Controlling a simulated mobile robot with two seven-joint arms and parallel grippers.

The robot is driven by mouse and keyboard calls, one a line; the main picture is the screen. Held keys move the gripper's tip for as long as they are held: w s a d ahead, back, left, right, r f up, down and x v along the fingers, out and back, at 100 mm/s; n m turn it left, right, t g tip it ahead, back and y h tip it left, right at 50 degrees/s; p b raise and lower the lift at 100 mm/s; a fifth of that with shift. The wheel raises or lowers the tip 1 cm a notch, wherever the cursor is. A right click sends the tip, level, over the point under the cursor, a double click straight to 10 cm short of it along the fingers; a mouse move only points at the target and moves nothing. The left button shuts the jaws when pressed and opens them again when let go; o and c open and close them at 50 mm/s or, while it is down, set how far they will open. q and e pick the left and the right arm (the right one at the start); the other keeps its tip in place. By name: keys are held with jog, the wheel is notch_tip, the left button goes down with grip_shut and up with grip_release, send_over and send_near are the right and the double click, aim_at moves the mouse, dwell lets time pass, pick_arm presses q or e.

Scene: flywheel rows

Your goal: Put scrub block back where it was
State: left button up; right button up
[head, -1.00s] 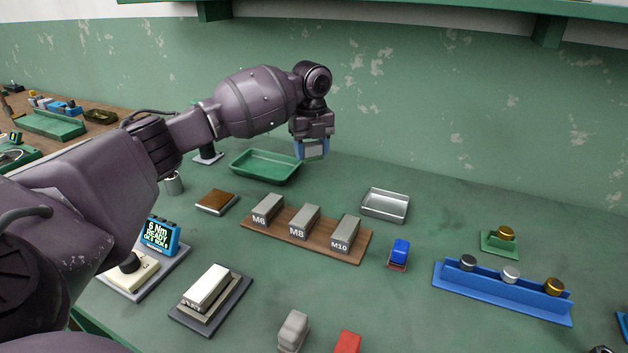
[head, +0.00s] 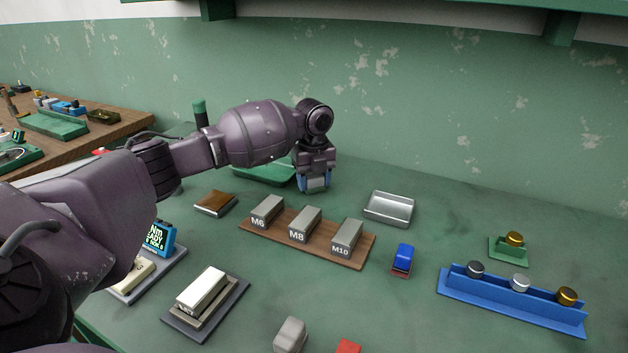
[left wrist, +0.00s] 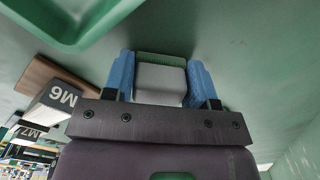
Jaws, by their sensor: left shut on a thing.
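My left gripper (head: 314,184) is shut on the scrub block (left wrist: 160,80), a pale grey block with a green pad along its far edge, seen between the blue fingers in the left wrist view. The gripper points down low over the green bench, behind the wooden rack of M6, M8 and M10 blocks and to the right of the green tray (head: 262,173). In the head view the fingers mostly hide the block. I cannot tell whether it touches the bench. My right gripper is not in view.
The wooden rack (head: 355,262) stands in front of the gripper. A silver tray (head: 388,209) lies to its right, and a brown pad (head: 215,203) to its left. A blue knob rack (head: 510,306) stands at the right. The bench behind the silver tray is clear.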

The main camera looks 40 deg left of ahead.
pick_arm(q)
jog(key=shift+f, duration=0.2)
jog(key=o, duration=0.9)
jog(key=shift+r, duration=0.2)
notch_tip(320, 180, up, 11)
jog(key=shift+f+p, duration=0.1)
jog(key=shift+p, duration=1)
jog(key=shift+r, duration=0.6)
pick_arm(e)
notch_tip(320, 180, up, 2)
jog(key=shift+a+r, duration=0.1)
